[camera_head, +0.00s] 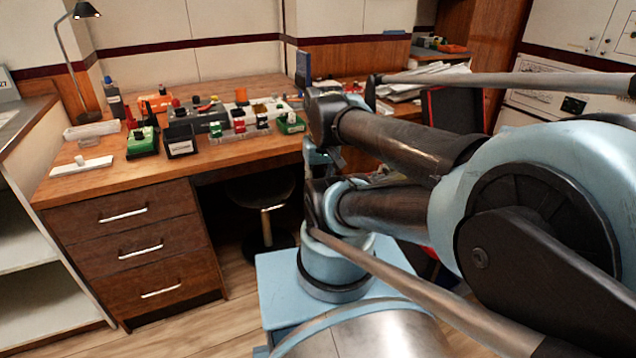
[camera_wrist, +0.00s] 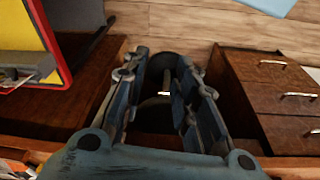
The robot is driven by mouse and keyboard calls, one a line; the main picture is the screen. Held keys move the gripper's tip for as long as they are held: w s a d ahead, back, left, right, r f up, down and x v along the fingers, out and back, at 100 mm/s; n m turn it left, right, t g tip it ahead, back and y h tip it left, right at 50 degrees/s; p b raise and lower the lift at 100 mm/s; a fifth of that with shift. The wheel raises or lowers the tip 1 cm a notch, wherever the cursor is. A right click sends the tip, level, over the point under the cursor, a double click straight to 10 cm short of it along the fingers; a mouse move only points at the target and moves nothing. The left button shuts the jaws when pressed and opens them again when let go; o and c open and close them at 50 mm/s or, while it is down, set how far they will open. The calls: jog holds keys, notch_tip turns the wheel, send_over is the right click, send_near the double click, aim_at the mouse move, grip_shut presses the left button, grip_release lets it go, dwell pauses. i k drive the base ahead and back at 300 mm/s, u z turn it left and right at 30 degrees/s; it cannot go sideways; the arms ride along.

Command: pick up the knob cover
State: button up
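I cannot tell for sure which item is the knob cover. A small pale knob-like piece on a flat white plate (camera_head: 81,166) lies at the left front of the wooden desk in the head view, and an orange-brown round piece (camera_head: 259,111) stands among the devices further back. Either might be it, but both are too small to name. My gripper (camera_wrist: 163,72) is open and empty in the wrist view, its two fingers apart. It points down past the desk edge, with the floor and a dark stool beyond it. In the head view my arm mostly hides it.
The wooden desk (camera_head: 240,160) carries a green-based device (camera_head: 142,140), a black box (camera_head: 180,142), several breaker-like blocks and a white tray (camera_head: 92,130). A lamp (camera_head: 75,50) stands at the back left. A dark stool (camera_head: 262,195) is under the desk. Papers (camera_head: 425,80) lie behind my arm.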

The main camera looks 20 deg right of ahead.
aim_at(81, 166)
jog(key=u, duration=0.95)
jog(key=k, duration=1)
jog(key=u, duration=0.4)
jog(key=i, duration=1)
jog(key=k, duration=0.3)
